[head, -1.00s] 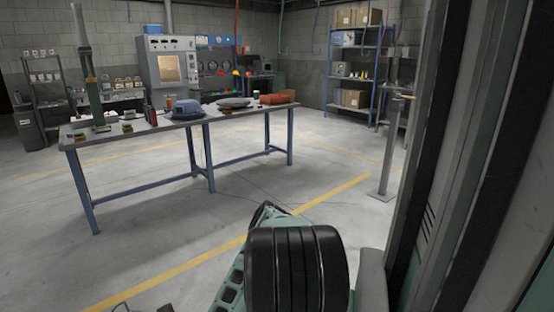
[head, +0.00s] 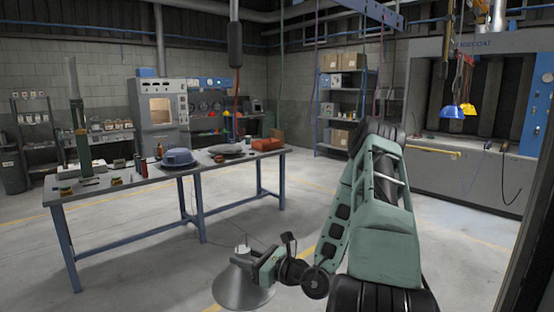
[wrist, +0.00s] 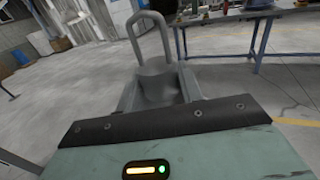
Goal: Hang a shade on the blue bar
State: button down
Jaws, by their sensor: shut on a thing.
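My gripper (head: 256,264) is low at the bottom centre of the head view, shut on a grey cone-shaped shade (head: 238,290). The shade has its wide rim down and its narrow top at the jaws. In the wrist view a grey metal loop (wrist: 135,40) stands up beyond the jaws (wrist: 155,88), and the cone is mostly hidden. A blue bar (head: 384,14) with holes runs overhead at the top right of the head view, cut off by the frame edge. It is high above the shade and well apart from it.
A workbench (head: 105,182) with a blue-grey hood (head: 178,158) and other items stands at the left. A spray booth (head: 425,170) is at the right, with blue and yellow hoods (head: 455,111) hanging before it. Thin cables hang near the centre. Open floor lies around the shade.

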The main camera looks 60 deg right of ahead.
jog(key=s+d+r+p, duration=0.2)
jog(key=r+p, duration=0.1)
jog(key=r, duration=0.6)
jog(key=s+d+r+p, duration=0.2)
jog(key=r+p, duration=0.1)
jog(key=r, duration=0.6)
jog(key=s+d+r+p, duration=0.2)
jog(key=r+p, duration=0.1)
jog(key=r, duration=0.7)
jog(key=w+d+b, duration=0.1)
jog(key=w, duration=0.6)
jog(key=shift+w+d+f+y, duration=0.2)
jog(key=shift+d+f+y, duration=0.1)
jog(key=shift+f, duration=0.1)
jog(key=shift+w+d, duration=0.15)
jog(key=shift+w, duration=0.45)
jog(key=shift+w+d, duration=0.25)
jog(key=shift+w, duration=0.7)
jog(key=shift+w, duration=0.15)
jog(key=shift+w+d+b, duration=0.15)
jog(key=shift+w, duration=0.5)
jog(key=shift+w+d+b, duration=0.15)
jog(key=shift+w, duration=0.5)
jog(key=shift+f+b, duration=1.15)
jog(key=shift+f, duration=0.2)
